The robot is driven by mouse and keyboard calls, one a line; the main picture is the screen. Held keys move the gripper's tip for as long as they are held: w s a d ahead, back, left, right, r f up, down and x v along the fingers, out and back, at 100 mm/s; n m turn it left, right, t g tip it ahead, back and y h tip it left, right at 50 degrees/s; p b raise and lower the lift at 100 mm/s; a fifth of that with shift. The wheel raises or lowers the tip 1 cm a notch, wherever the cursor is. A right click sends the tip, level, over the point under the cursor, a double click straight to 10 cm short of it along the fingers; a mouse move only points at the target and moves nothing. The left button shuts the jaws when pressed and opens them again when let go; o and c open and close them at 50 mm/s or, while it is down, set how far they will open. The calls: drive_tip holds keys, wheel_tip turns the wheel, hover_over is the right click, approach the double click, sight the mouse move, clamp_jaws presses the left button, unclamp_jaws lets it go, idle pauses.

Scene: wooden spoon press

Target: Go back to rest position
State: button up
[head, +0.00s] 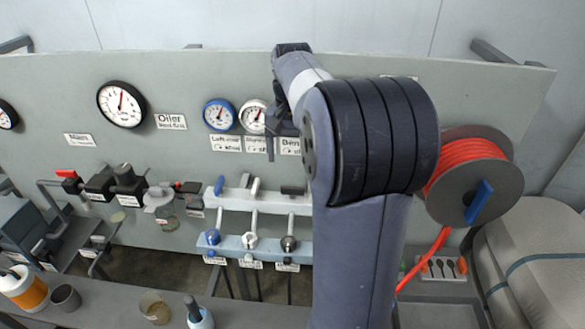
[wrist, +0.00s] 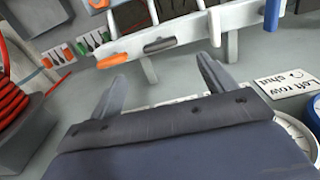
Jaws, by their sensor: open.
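My gripper (wrist: 162,78) shows in the wrist view with its two dark fingers spread apart and nothing between them. In the head view my arm rises from the bottom centre, bends at a large dark joint, and the gripper (head: 284,128) hangs in front of the grey panel, beside the white gauge (head: 254,116). The fingertips are small there and partly hidden by my arm.
The panel (head: 190,75) carries gauges, including a large black-rimmed one (head: 121,104) and a blue one (head: 219,114). Below are white rails (head: 262,200) with handles and several valves. An orange hose reel (head: 468,172) is right of my arm. Cups stand on the front ledge (head: 100,316).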

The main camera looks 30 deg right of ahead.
sight(293, 187)
drive_tip(key=shift+r, duration=0.5)
drive_tip(key=shift+f, duration=0.15)
wheel_tip(293, 187, down, 11)
drive_tip(key=shift+r+p, duration=0.15)
drive_tip(key=shift+p, duration=0.2)
drive_tip(key=shift+r, duration=0.15)
